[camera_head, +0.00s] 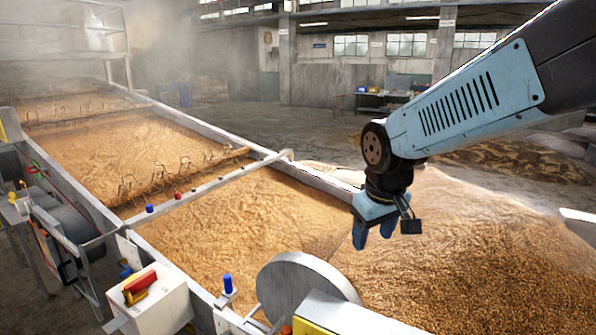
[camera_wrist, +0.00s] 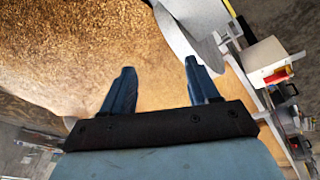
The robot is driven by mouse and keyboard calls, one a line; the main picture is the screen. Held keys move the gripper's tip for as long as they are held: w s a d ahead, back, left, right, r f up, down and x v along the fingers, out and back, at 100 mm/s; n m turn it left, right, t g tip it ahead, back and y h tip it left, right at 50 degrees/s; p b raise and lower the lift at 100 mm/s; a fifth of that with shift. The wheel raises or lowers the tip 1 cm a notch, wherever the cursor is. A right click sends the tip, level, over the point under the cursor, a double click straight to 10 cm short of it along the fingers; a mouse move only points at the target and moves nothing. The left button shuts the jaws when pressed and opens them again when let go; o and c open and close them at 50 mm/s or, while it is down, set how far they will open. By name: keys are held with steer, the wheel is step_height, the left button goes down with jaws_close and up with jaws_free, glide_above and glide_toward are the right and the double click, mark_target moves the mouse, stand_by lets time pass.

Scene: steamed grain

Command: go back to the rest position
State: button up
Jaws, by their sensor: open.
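My gripper (camera_head: 374,232) hangs from the light blue arm at the right of the head view, pointing down in front of the large grain heap. In the wrist view its two dark blue fingers (camera_wrist: 161,82) are apart with nothing between them. The gripper is open and empty. The grain heap (camera_head: 455,260) fills the lower right of the head view and also shows at the upper left of the wrist view (camera_wrist: 75,45). I cannot tell the exact height of the fingers above the grain.
A long metal-framed trough (camera_head: 330,184) full of grain runs along the left. A grey disc (camera_head: 300,285) stands at its near end, beside a white box with a red switch (camera_head: 145,300). A blue knob (camera_head: 228,283) sits on the frame. Bare floor (camera_head: 300,140) lies behind.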

steer(key=s+d+r+m+t, duration=0.2)
steer(key=s+d+r+m, duration=0.2)
steer(key=s+d+r, duration=0.2)
steer(key=shift+s+d+r+m, duration=0.4)
steer(key=shift+s+d, duration=0.9)
steer(key=shift+s, duration=0.6)
